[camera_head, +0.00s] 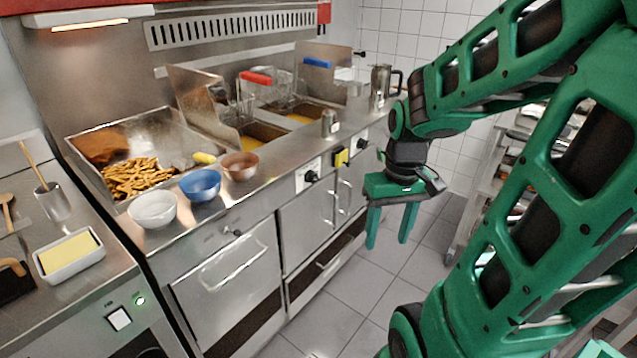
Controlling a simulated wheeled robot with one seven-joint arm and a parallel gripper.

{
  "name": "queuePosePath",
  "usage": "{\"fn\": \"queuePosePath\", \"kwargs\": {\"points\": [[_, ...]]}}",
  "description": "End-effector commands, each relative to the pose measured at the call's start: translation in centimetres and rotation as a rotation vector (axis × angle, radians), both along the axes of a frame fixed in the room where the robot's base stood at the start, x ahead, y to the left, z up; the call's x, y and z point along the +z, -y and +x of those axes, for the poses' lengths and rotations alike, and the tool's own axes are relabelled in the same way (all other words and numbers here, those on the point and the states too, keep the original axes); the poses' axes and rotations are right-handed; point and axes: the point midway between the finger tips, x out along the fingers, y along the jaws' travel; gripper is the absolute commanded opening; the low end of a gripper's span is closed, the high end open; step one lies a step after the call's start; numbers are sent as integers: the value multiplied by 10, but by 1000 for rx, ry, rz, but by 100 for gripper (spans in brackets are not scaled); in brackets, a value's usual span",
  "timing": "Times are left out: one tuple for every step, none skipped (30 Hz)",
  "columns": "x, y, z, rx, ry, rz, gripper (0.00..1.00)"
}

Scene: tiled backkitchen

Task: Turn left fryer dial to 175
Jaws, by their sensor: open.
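The fryer unit has two oil wells in the steel counter, the left well (262,132) and the right well (300,112). The left fryer dial (312,176) is a dark knob on a white plate on the front panel. The right fryer dial (362,143) is a similar knob further along. Their markings are too small to read. My gripper (389,236) is open and empty, fingers pointing down, in front of the fryer front. It is to the right of the left dial and lower in the picture, apart from both dials.
A yellow item (341,158) is on the front between the dials. Bowls, including a blue bowl (200,184), stand along the counter edge by the fries (137,177). A rack (487,185) stands right. Floor in front is clear.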

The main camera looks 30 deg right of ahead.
Motion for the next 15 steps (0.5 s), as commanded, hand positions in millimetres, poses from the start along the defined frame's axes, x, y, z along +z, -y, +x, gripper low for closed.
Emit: {"fn": "queuePosePath", "kwargs": {"points": [[-12,3,12,39,-2,20,52],[-18,3,21,68,5,32,52],[-27,3,31,105,14,51,52],[-34,3,38,133,23,66,52],[-40,3,46,159,33,82,52],[-49,3,55,193,48,104,52],[-56,2,63,218,61,121,52],[-63,2,70,240,75,139,52],[-72,1,79,271,96,165,52],[-79,-1,86,293,113,185,52],[-85,-2,93,312,132,204,52],[-94,-3,103,338,160,231,52],[-100,-4,109,354,183,250,52],[-106,-6,116,372,206,272,52],[-114,-8,125,391,241,298,52]]}}
